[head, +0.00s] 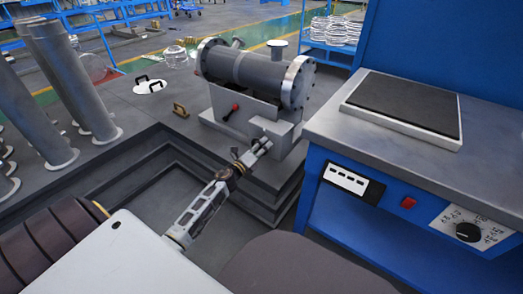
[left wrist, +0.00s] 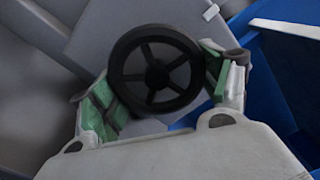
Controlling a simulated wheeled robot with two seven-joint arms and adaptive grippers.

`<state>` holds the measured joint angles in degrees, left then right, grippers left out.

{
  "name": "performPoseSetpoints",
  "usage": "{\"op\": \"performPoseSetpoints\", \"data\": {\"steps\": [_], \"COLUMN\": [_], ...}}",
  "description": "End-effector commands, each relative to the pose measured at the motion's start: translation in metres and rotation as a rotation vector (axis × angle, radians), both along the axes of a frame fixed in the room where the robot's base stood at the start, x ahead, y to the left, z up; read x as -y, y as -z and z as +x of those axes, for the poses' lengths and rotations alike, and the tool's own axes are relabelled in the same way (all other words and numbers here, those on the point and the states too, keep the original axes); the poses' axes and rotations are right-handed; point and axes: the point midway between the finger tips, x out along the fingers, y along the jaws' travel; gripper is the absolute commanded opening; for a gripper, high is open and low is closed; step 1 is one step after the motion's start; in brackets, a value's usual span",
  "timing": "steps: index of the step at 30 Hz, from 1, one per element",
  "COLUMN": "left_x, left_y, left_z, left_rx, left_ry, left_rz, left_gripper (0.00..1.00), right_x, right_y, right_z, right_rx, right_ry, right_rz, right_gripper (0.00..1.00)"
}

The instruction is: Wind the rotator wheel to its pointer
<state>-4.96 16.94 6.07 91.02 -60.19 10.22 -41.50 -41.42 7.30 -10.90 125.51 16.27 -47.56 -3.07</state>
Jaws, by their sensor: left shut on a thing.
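The rotator wheel (left wrist: 157,70) is a black handwheel with several spokes, seen nearly face-on in the left wrist view. My left gripper (left wrist: 160,82) has its green-padded fingers on either side of the wheel's rim and is shut on it. In the head view my left gripper (head: 262,146) reaches the grey box at the front of the rotator, and the wheel is hidden there. A grey flanged shell (head: 252,72) lies horizontally on the rotator (head: 240,112). I cannot make out the pointer. My right gripper is not in view.
A blue cabinet (head: 350,225) with a black pad (head: 405,102) on its grey top stands close on the right, with a dial (head: 468,232) on its front. Grey cylinders (head: 70,75) stand at left. A stepped recess (head: 150,175) lies before the rotator.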

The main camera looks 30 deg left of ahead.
Motion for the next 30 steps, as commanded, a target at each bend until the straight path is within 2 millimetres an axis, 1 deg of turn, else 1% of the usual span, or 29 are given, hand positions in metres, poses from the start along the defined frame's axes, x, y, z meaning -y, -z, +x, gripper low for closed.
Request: {"op": "performPoseSetpoints", "data": {"steps": [1,14,15,20,30], "left_x": [0.0009,0.0010,0.0010,0.0007,0.0002], "left_y": [0.0022,0.0022,0.0022,0.0016,0.0007], "left_z": [-0.0007,-0.0008,-0.0008,-0.0006,-0.0002], "left_rx": [-0.002,-0.002,-0.002,-0.001,0.000], "left_ry": [0.002,0.002,0.002,0.001,0.000], "left_rz": [0.009,0.021,0.020,0.020,0.020], "left_gripper": [0.53,0.53,0.79,0.99,0.99], "right_x": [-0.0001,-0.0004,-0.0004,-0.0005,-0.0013], "right_y": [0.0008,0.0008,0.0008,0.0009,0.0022], "right_z": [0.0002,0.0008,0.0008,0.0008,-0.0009], "right_rx": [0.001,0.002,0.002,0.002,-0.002], "right_ry": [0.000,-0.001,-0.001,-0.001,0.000], "right_rz": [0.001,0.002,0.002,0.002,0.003], "right_gripper": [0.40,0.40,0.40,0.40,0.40]}}
